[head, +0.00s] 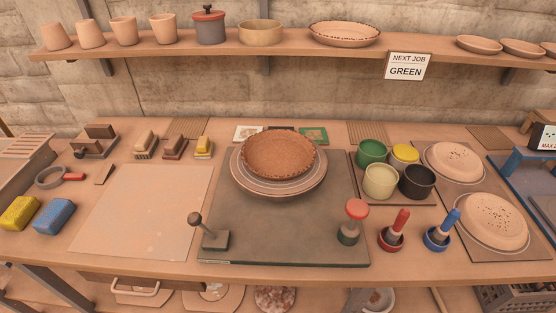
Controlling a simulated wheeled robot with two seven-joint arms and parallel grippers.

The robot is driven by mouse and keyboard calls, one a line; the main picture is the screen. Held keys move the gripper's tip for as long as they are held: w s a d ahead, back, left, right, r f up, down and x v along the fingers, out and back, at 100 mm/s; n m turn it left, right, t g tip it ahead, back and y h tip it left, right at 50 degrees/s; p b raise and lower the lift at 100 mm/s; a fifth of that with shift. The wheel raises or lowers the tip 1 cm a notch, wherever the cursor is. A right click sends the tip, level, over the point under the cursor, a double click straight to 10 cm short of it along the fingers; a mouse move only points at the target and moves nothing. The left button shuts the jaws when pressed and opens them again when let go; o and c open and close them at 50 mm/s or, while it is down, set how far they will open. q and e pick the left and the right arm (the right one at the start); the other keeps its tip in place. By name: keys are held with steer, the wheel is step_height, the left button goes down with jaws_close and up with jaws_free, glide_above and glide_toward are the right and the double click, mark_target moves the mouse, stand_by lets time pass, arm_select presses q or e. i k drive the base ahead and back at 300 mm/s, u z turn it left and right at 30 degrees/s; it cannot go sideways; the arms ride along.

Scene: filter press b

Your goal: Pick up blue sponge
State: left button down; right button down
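The blue sponge (54,216) lies on the wooden workbench near its front left corner in the head view. It is a blue block, lying flat and in full view. A yellow sponge (20,213) lies just to its left, very close to it. Neither my left nor my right gripper shows in this view, and nothing is holding the blue sponge.
A pale board (143,215) lies right of the sponge. A magnifier-like ring with a red handle (52,178) lies behind it. A dark green press base (285,235) holds a plate and brown dish. Cups, stamps and loaves crowd the right; a shelf (285,47) runs above.

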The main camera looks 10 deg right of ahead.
mark_target(52, 218)
steer(key=u, duration=1.35)
